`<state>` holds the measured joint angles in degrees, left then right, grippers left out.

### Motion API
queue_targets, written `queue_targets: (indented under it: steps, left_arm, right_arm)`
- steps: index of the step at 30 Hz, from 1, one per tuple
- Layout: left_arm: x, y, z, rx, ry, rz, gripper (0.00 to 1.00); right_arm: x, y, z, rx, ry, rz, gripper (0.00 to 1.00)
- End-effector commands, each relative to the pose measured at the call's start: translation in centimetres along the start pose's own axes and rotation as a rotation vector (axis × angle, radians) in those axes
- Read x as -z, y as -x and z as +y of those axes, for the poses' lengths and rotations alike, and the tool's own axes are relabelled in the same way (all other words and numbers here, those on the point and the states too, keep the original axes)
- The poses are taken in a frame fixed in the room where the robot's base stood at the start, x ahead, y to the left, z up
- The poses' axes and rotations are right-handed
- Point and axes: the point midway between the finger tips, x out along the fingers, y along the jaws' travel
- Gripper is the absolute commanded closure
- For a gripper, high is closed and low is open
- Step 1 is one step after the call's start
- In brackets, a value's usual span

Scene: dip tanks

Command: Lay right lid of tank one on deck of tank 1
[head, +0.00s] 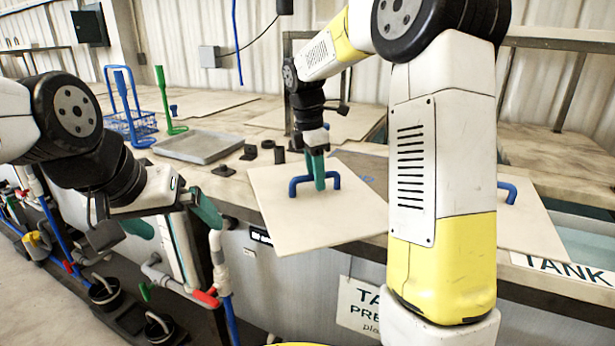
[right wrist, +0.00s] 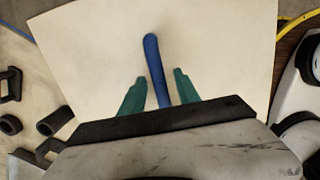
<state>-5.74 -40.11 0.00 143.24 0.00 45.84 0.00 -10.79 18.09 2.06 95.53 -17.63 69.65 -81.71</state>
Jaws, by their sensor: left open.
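A square cream lid (head: 335,218) with a blue bar handle (head: 294,187) lies on the deck, its near corner sticking out past the front edge. It looks about flat; whether it touches the deck all over cannot be told. My right gripper (head: 317,172) is over its handle, pointing down. In the right wrist view the green fingers (right wrist: 158,92) stand either side of the blue handle (right wrist: 152,55) with gaps, so the gripper looks open around it. My left gripper (head: 172,220) is open and empty, left of the lid and in front of the bench.
Another cream lid with a blue handle (head: 508,193) is at the right beside an open tank of liquid (head: 585,243). A grey tray (head: 198,147), blue basket (head: 130,122), green hook stand (head: 165,105) and small black parts (head: 265,152) are on the left deck. Pipes run below.

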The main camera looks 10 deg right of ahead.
Motion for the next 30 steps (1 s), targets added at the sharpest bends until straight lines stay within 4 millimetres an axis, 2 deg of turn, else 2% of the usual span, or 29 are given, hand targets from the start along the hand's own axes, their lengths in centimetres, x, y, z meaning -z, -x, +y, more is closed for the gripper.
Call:
queue_targets:
  steps: [15,22,26,30]
  left_arm:
    - [0.0,0.0,0.0,0.0,0.0,0.0,0.0]
    - [0.0,0.0,0.0,0.0,0.0,0.0,0.0]
    - [0.0,0.0,0.0,0.0,0.0,0.0,0.0]
    - [0.0,0.0,0.0,0.0,0.0,0.0,0.0]
  right_arm:
    - [0.1,9.8,0.1,-0.004,0.0,0.001,0.61]
    - [-0.1,11.8,-0.4,-0.009,-0.022,0.004,0.61]
    - [-0.5,12.6,-2.9,-0.058,-0.171,0.033,0.61]
    - [-1.0,12.6,-7.9,-0.144,-0.488,0.115,0.61]
